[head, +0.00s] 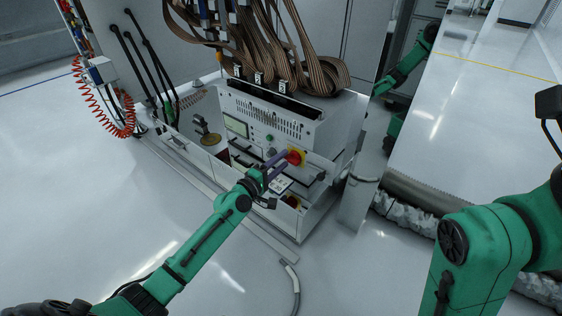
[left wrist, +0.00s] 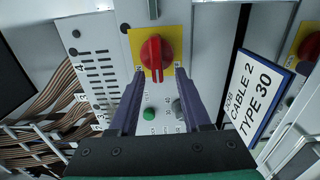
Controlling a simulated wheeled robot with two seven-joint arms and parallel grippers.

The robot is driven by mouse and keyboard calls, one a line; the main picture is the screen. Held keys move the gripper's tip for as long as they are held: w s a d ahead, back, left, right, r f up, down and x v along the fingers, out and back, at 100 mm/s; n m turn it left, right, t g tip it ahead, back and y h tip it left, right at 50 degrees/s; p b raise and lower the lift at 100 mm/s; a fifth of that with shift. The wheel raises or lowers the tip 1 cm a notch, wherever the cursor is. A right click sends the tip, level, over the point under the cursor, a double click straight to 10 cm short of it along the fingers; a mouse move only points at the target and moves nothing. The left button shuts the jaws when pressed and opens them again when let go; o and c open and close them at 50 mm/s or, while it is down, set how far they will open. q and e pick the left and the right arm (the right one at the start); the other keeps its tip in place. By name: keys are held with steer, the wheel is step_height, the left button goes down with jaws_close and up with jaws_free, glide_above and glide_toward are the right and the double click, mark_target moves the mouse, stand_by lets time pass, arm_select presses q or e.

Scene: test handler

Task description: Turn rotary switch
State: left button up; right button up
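The rotary switch is a red knob (head: 295,157) on a yellow square plate on the front of the grey test unit. In the left wrist view, the red knob (left wrist: 156,53) fills the space just ahead of my left gripper (left wrist: 161,72). The gripper's two purple fingers are spread apart, one tip to each side of the knob's near edge. I cannot tell whether they touch it. In the head view, my left gripper (head: 279,163) reaches the knob from the lower left. My right arm is at the right, but its gripper is out of view.
A second red switch (head: 292,202) sits lower on the unit; its yellow plate (left wrist: 306,31) shows at the right wrist-view edge. A "CABLE 2 TYPE 30" label (left wrist: 256,88) is beside the fingers. A green button (left wrist: 150,114) lies between them. Brown ribbon cables (head: 262,40) hang above.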

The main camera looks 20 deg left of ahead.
arm_select(q)
steer(key=shift+r, duration=0.1)
steer(key=v, duration=1.4)
steer(key=shift+s, duration=0.25)
